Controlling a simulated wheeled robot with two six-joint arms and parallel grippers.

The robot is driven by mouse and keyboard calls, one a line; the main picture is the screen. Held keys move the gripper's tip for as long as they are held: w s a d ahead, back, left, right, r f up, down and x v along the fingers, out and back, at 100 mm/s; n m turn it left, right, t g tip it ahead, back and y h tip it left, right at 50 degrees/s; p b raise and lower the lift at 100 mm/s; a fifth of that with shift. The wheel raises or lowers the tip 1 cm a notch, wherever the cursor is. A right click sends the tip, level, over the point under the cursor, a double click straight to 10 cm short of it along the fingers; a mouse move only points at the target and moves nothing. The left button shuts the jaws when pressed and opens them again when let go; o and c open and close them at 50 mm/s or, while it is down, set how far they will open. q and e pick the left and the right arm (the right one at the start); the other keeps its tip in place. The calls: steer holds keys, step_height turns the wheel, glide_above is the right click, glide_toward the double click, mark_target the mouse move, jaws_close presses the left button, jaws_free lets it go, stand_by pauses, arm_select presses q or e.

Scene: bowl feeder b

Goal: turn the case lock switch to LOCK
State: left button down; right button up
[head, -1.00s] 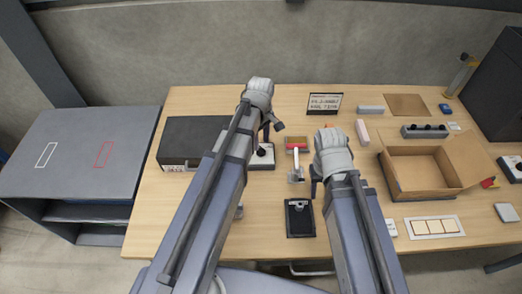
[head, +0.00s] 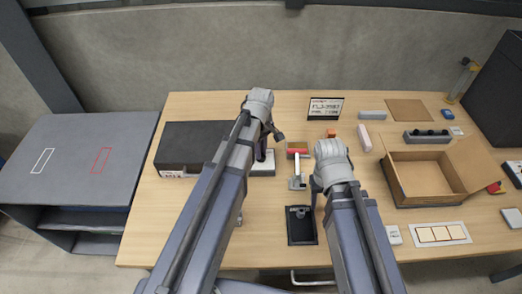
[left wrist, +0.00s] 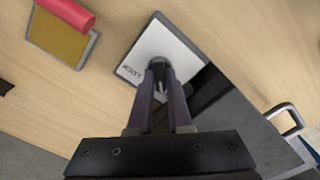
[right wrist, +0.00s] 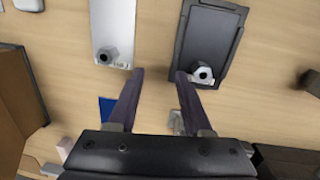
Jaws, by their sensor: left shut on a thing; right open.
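The case lock switch is a dark knob (left wrist: 160,88) on a white plate (left wrist: 148,52) printed with LOCK at its left corner. In the head view the plate (head: 262,169) lies beside the black case (head: 188,148); the case (left wrist: 240,118) also shows in the left wrist view. My left gripper (left wrist: 160,75) is shut on the knob, its fingers hiding most of it, so I cannot tell which way the knob points. My right gripper (right wrist: 158,75) is open and empty above the table.
A black tray with a nut (right wrist: 212,45) and a pale plate with a nut (right wrist: 112,25) lie near my right gripper. An open carton (head: 425,178) stands at the right. Bare table lies in front of the case.

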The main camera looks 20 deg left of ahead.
stand_by(0.6)
arm_select(q)
steer(key=m, duration=1.3)
steer(key=shift+m, duration=2.4)
steer(key=c, duration=0.8)
jaws_free()
steer(key=shift+c, duration=0.2)
